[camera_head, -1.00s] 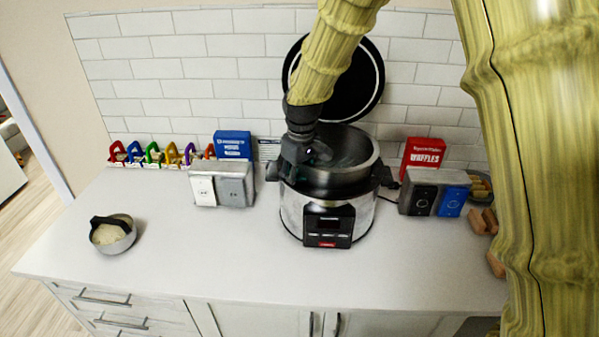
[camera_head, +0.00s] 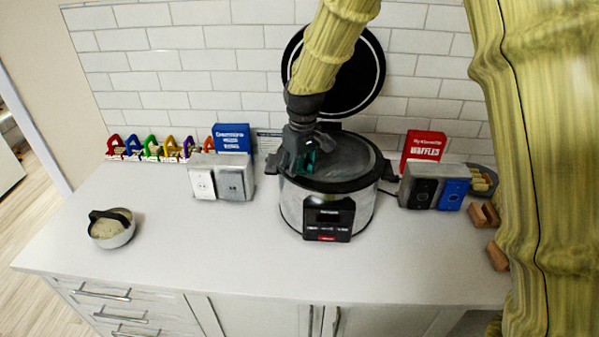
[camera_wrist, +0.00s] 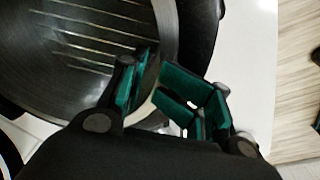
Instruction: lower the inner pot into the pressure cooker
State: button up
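The pressure cooker (camera_head: 363,215) stands on the counter with a dark front panel and a steel body. The grey inner pot (camera_head: 350,158) sits down inside it, its top about level with the cooker's black rim. My gripper (camera_head: 299,160) points down at the left part of the pot's rim. In the wrist view, the pot's ridged steel inside (camera_wrist: 85,45) fills the upper left. The green-padded fingers (camera_wrist: 165,85) stand apart on either side of the rim, with a gap between them. Part of the rim is hidden by the fingers.
The round black lid (camera_head: 362,80) stands up behind the cooker. Outlet boxes stand left (camera_head: 220,178) and right (camera_head: 435,190). A red waffles box (camera_head: 424,147) and a blue box (camera_head: 233,140) are behind. A small lidded bowl (camera_head: 112,232) is at left. The front counter is clear.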

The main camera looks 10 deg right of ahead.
notch_tip(320, 180, up, 11)
jog(key=s, duration=0.1)
jog(key=shift+s, duration=0.2)
jog(key=shift+d, duration=0.1)
dwell(0.4)
